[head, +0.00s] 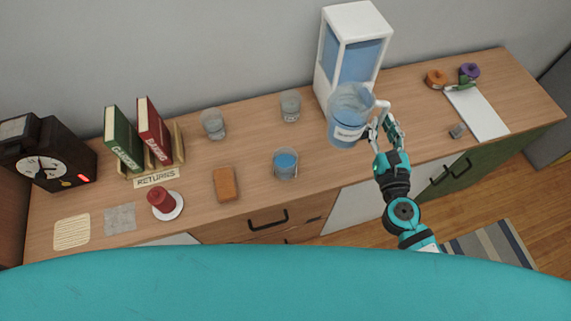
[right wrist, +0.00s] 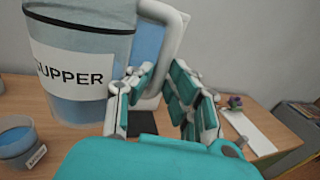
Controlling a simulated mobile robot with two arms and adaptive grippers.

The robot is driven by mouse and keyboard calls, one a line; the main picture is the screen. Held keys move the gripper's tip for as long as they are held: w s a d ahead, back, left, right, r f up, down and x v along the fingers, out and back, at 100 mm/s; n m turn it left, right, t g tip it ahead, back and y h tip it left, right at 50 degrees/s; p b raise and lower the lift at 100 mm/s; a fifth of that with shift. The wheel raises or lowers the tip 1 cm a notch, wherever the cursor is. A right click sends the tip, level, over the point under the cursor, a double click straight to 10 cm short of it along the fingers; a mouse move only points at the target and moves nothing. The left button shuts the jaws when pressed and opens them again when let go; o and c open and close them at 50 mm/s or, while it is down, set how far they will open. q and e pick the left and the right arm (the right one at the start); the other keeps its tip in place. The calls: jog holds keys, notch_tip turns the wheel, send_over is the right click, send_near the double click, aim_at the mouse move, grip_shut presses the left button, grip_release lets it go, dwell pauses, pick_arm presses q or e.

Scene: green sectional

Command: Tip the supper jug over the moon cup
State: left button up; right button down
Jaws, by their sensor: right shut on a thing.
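The supper jug (head: 345,128) is a clear, bluish jug with a white handle, roughly upright and apparently held above the counter. It also shows in the right wrist view (right wrist: 75,75), with its SUPPER label facing me. My right gripper (head: 383,127) is shut on the jug's handle, on the jug's right side. A cup with blue contents (head: 286,164) stands on the counter left of the jug. It shows at the lower left of the right wrist view (right wrist: 18,142), where its label is too small to read. Two other clear cups (head: 213,123) (head: 290,105) stand farther back; I cannot tell which is the moon cup.
A white-framed dispenser (head: 352,55) stands just behind the jug. Books (head: 152,130), a black clock box (head: 48,152), a red candle (head: 163,200) and a brown block (head: 225,184) are at left. A white board (head: 478,112) lies at right.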

jog(key=shift+a, duration=0.1)
jog(key=shift+r, duration=0.25)
notch_tip(320, 180, up, 4)
jog(key=p, duration=0.4)
jog(key=shift+f, duration=0.15)
jog(key=shift+f, duration=0.15)
jog(key=shift+s+a+f+b, duration=0.15)
jog(key=shift+f+b, duration=0.1)
jog(key=shift+b, duration=0.25)
jog(key=b, duration=1.4)
send_near(384, 113)
notch_tip(384, 113, down, 5)
jog(key=s+a, duration=0.2)
jog(key=shift+s+a+h, duration=0.2)
jog(key=shift+s+h, duration=0.05)
jog(key=shift+h, duration=0.05)
